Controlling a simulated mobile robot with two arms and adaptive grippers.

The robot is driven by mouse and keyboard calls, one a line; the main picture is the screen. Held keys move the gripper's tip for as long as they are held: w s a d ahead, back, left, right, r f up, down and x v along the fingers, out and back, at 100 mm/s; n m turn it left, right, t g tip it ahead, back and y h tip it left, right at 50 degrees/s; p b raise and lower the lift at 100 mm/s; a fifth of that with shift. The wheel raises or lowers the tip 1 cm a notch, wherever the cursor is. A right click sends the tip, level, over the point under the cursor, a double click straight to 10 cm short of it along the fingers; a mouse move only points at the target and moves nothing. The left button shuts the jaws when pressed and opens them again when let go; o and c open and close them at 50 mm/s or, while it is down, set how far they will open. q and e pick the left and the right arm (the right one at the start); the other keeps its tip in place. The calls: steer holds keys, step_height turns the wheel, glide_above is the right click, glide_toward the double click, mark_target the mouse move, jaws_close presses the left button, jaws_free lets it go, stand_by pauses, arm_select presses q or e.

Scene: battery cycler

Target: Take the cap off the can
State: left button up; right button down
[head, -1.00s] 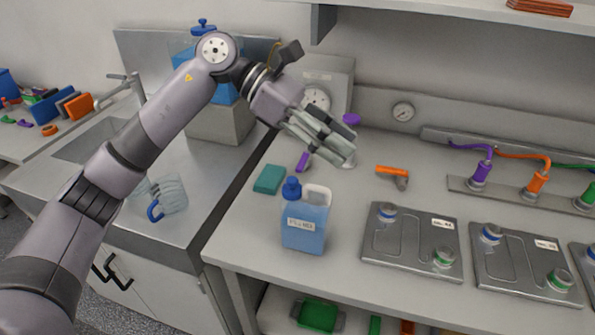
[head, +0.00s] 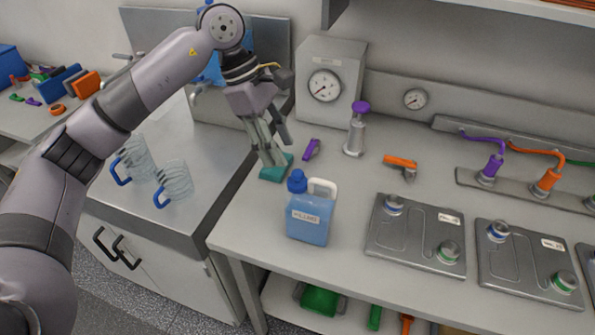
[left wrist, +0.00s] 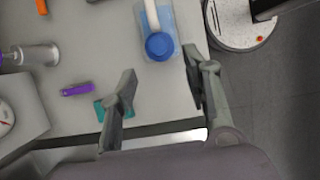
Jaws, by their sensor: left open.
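The can (head: 310,217) is a blue translucent jug with a white handle and a label, standing upright near the front left of the bench. Its blue cap (head: 297,181) sits on the spout. In the left wrist view the cap (left wrist: 159,46) shows from above, on the can (left wrist: 172,22), lying ahead between the fingers. My left gripper (head: 274,160) is open and empty, pointing down behind and left of the can, above the teal block. It also shows in the left wrist view (left wrist: 162,92). My right gripper is not in view.
A teal block (head: 276,168), a purple item (head: 312,149), a purple-topped metal bottle (head: 355,133) and an orange tool (head: 402,163) lie around the can. Metal plates (head: 416,237) stand to its right. Glass jugs (head: 174,183) stand on the left counter.

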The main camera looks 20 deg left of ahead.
mark_target(294, 172)
arm_select(q)
steer(key=p+x, duration=0.1)
steer(key=x, duration=0.1)
steer(key=p+x, duration=0.1)
steer(key=x, duration=0.1)
steer(key=p+x, duration=0.1)
steer(key=x, duration=0.1)
steer(key=shift+d, duration=0.4)
steer(key=shift+f, duration=0.2)
steer(key=shift+c, duration=0.4)
steer(key=c, duration=0.9)
